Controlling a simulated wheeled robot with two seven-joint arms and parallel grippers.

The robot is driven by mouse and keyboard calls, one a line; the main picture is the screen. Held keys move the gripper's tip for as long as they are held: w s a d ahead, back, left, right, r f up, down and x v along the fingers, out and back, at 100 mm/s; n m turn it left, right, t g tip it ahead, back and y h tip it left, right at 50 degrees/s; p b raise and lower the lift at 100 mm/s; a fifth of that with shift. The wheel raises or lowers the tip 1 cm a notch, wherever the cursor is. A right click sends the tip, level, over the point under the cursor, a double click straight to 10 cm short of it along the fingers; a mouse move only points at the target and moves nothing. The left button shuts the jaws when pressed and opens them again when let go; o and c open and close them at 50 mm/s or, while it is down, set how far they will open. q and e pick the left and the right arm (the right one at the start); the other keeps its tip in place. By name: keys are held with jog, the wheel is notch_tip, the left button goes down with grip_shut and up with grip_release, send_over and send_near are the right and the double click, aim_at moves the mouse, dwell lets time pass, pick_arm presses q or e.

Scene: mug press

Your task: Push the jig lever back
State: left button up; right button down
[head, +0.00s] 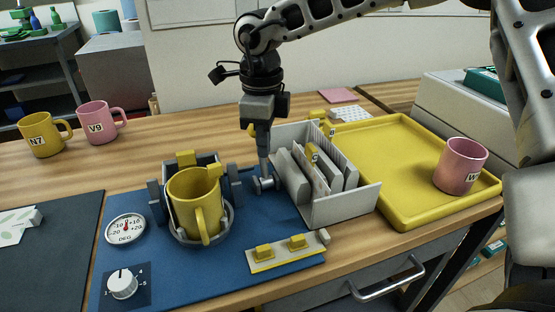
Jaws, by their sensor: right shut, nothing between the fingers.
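The jig (160,204) stands on a blue mat (160,275), with a yellow mug (192,195) seated upright in it, handle toward me. A short grey bar with a round end, which looks like the jig lever (268,184), lies at the jig's right side. My right gripper (263,170) points straight down, shut and empty. Its tips are at the lever; whether they touch it I cannot tell. My left gripper is out of view.
A grey bin with upright dividers (340,210) stands close right of my right gripper. A yellow tray (400,140) holds a pink mug (461,166). A dial (126,229), a knob (122,284) and a strip with yellow blocks (287,254) are in front. Two mugs stand far left.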

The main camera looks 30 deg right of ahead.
jog(key=shift+w+r, duration=0.1)
dwell(0.3)
notch_tip(320, 180, up, 7)
jog(key=s+p, duration=0.1)
jog(key=p, duration=0.2)
dwell(0.5)
jog(key=shift+s+a, duration=0.1)
